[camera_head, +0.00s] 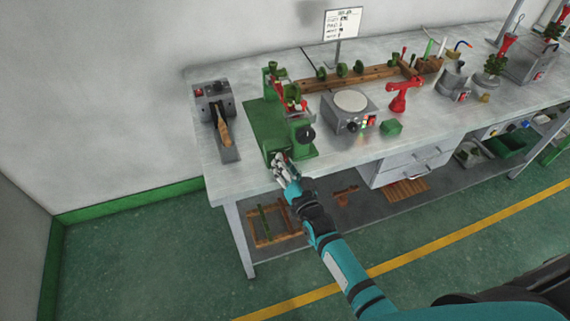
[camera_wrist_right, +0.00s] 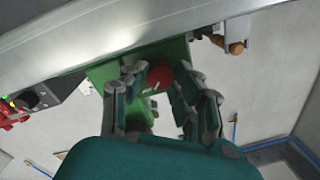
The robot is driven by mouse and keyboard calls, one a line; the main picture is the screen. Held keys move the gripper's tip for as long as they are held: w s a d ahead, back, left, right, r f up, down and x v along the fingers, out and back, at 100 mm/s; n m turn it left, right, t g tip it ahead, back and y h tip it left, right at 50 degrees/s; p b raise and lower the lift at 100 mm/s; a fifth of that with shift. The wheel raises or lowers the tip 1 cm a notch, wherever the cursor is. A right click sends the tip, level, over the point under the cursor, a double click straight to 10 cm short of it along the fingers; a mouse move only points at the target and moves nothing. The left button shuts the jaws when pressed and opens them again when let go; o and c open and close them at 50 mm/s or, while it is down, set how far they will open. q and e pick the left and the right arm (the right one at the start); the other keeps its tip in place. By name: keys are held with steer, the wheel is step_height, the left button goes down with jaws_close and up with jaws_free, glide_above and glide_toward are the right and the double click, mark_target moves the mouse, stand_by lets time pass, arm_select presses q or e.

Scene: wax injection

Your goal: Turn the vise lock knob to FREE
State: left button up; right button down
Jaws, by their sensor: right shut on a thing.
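The green vise (camera_head: 262,120) stands near the left front of the workbench, with an upright green post, red parts on top and a black knob (camera_head: 306,134) on its right side. My right gripper (camera_head: 279,160) reaches the front of the vise at the bench's front edge. In the right wrist view its fingers (camera_wrist_right: 158,90) are shut around a red knob (camera_wrist_right: 160,75) on the green vise body (camera_wrist_right: 108,72). Small pale marks show beside the knob, but I cannot read them. In the head view the gripper hides the red knob. My left gripper is not in view.
A grey device (camera_head: 213,100) with a wooden-handled tool stands left of the vise. A hot plate (camera_head: 349,110), red stand (camera_head: 402,96) and green block (camera_head: 391,128) are to the right. Drawers (camera_head: 410,165) hang under the bench (camera_head: 227,181); the floor in front is clear.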

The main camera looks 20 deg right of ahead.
steer(key=shift+n, duration=0.3)
steer(key=n+p, duration=0.1)
steer(key=n, duration=0.2)
steer(key=shift+r+n, duration=0.1)
steer(key=shift+n, duration=0.2)
steer(key=n, duration=0.4)
steer(key=shift+p, duration=0.35)
steer(key=n, duration=0.4)
steer(key=shift+n+g+h, duration=0.3)
steer(key=shift+n+b, duration=0.75)
steer(key=shift+n, duration=1.45)
